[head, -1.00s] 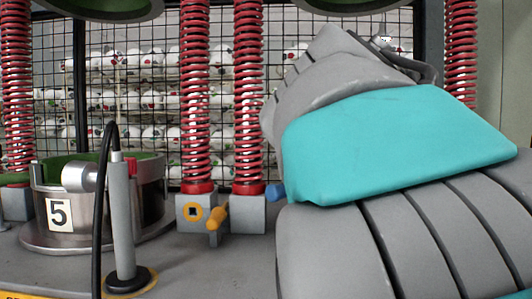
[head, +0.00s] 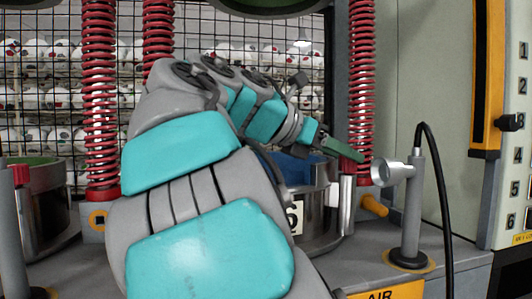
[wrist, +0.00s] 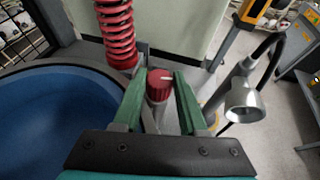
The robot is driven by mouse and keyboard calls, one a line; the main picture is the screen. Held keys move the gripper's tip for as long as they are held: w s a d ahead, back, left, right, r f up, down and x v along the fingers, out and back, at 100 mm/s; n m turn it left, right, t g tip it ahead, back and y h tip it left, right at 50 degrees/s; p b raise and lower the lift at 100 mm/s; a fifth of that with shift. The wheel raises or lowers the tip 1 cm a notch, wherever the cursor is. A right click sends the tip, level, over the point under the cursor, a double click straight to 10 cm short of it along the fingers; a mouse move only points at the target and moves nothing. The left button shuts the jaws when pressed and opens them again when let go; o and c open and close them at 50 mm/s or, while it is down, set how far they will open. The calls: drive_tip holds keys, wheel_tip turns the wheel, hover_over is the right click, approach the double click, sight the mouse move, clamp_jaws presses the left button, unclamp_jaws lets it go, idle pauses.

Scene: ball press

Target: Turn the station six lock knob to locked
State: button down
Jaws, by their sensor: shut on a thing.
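The station six pot (head: 318,225) is a metal cylinder marked 6, partly hidden behind my arm in the head view. Its blue inside (wrist: 55,125) fills the left of the wrist view. The lock knob (wrist: 160,84) is red with a white pointer line and sits on a grey post beside the pot's rim. It also shows in the head view (head: 347,165), partly covered by a green finger. My gripper (wrist: 160,88) has its green fingers on either side of the knob and is shut on it. The white line lies roughly across, towards the right finger.
A grey post with a metal cone nozzle (head: 391,173) and black hose stands just right of the knob. A red spring (head: 361,80) rises behind it. A yellow handle (head: 374,206) sits low beside the pot. A numbered panel (head: 515,120) is at the far right.

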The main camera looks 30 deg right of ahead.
drive_tip(key=shift+m+g, duration=0.6)
drive_tip(key=c, duration=0.7)
unclamp_jaws()
drive_tip(key=shift+c, duration=0.2)
drive_tip(key=shift+r, duration=0.1)
